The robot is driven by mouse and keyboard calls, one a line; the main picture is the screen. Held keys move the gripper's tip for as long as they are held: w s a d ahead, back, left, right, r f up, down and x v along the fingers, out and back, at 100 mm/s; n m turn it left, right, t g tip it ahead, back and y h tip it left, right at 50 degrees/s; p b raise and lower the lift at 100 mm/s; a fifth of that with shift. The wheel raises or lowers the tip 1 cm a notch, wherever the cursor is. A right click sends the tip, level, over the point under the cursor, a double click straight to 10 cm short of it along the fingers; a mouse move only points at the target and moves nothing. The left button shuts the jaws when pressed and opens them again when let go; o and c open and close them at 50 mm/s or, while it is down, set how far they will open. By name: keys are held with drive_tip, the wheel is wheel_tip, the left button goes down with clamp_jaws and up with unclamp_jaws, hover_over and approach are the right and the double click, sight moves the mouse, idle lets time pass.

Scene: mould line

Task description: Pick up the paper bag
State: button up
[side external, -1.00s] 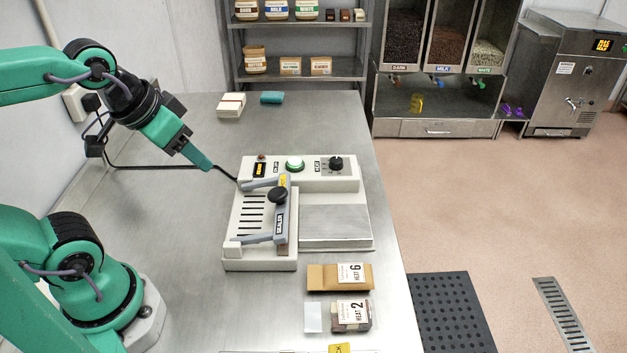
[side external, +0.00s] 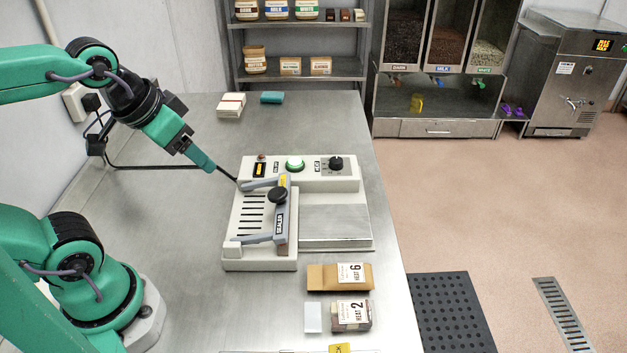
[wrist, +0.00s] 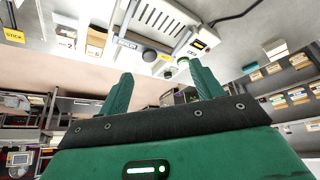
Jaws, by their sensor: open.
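The paper bag (side external: 322,278) is a flat brown packet with a white label reading HEAT 6. It lies on the steel table in front of the sealer (side external: 262,230). In the wrist view the brown bag (wrist: 96,42) shows at the upper left, beyond the fingers. My gripper (side external: 226,174) is in the air at the sealer's back left, well away from the bag. In the wrist view its two green fingers (wrist: 160,75) are apart with nothing between them.
A dark packet labelled HEAT 2 (side external: 351,316) lies just in front of the bag, with a pale square (side external: 313,317) beside it. The sealer, with its raised grey arm (side external: 281,225), stands between my gripper and the bag.

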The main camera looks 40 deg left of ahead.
drive_tip(key=w, duration=0.1)
drive_tip(key=m+g, duration=0.6)
drive_tip(key=m, duration=0.3)
hover_over(349, 272)
wheel_tip(349, 272, down, 16)
drive_tip(key=shift+a+r, duration=0.15)
drive_tip(key=shift+r, duration=0.05)
drive_tip(key=shift+d+f, duration=0.15)
drive_tip(key=shift+d, duration=0.05)
drive_tip(key=shift+s+f, duration=0.1)
drive_tip(key=shift+f, duration=3.8)
